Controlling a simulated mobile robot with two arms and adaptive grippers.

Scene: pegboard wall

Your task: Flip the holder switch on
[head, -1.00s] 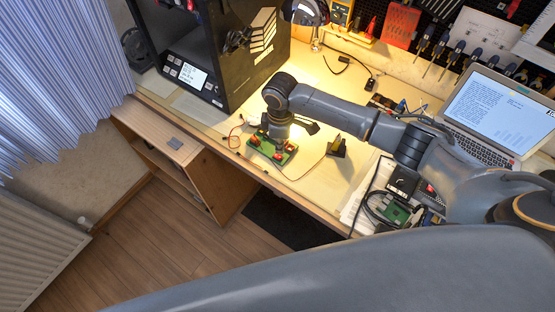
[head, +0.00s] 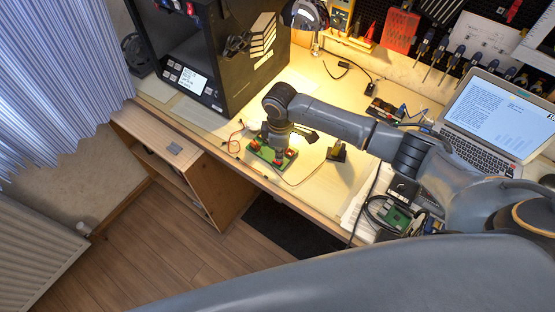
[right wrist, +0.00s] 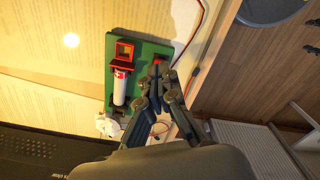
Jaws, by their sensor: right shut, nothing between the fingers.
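The holder is a small green board (head: 259,154) with red parts, lying on the desk under my right gripper. In the right wrist view the green board (right wrist: 145,49) carries a red square-framed part (right wrist: 123,52) and a white and red cylinder (right wrist: 120,86). A small red part (right wrist: 161,61), apparently the switch, is at the board's edge and partly hidden by my fingertips. My right gripper (right wrist: 156,75) is shut and empty, its tips at or just above that red part; contact cannot be told. It points down in the head view (head: 278,158). My left gripper is not in view.
A black printer-like box (head: 235,85) stands behind left of the board. A small dark stand (head: 337,152) is to its right, with a laptop (head: 495,115) farther right. A thin red wire (head: 234,140) lies left of the board. The desk's front edge is close.

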